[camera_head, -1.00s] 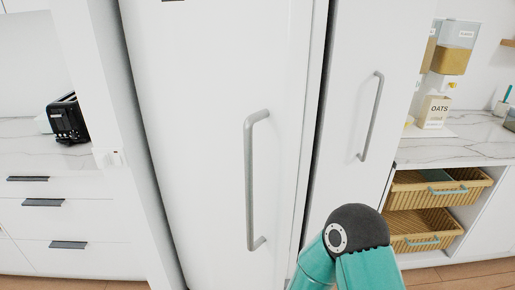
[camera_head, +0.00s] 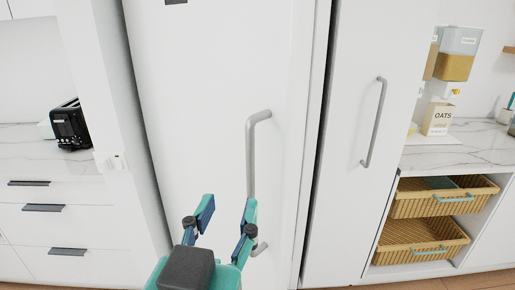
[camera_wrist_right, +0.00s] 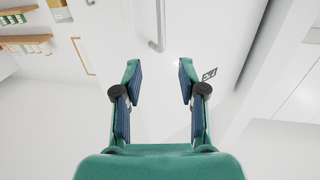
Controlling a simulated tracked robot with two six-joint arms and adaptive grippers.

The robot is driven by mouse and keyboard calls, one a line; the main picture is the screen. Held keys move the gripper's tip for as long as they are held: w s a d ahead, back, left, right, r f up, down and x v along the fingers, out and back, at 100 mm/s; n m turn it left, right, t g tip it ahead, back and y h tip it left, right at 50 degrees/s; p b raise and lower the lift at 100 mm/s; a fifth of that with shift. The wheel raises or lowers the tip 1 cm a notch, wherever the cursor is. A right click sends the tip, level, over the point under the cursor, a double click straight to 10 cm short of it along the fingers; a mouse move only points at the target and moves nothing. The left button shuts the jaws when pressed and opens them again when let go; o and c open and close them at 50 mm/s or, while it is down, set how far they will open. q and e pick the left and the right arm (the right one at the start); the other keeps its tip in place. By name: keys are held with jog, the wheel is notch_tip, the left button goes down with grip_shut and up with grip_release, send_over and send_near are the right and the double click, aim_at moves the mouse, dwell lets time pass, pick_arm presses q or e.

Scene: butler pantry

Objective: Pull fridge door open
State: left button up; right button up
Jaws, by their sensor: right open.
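The white fridge door (camera_head: 190,110) stands shut in the middle of the head view. Its long grey vertical handle (camera_head: 252,150) is on the door's right side. My right gripper (camera_head: 230,206) is open and empty, in front of the lower part of the handle and hiding some of it. In the right wrist view, the gripper (camera_wrist_right: 157,66) has its two fingers apart, and the end of the handle (camera_wrist_right: 158,30) lies beyond the fingertips, not between them. I cannot tell the exact gap to the handle. My left gripper is not in view.
A tall white panel with a slimmer grey handle (camera_head: 374,122) stands right of the fridge. Wicker baskets (camera_head: 420,240) and an oats box (camera_head: 437,119) are further right. A black toaster (camera_head: 70,124) and drawers (camera_head: 50,208) are at left.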

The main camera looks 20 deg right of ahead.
aim_at(250, 151)
jog(key=p+x, duration=0.1)
jog(key=x, duration=1.5)
jog(key=shift+w+p, duration=0.1)
jog(key=shift+p, duration=0.3)
grip_shut()
jog(key=shift+a, duration=0.1)
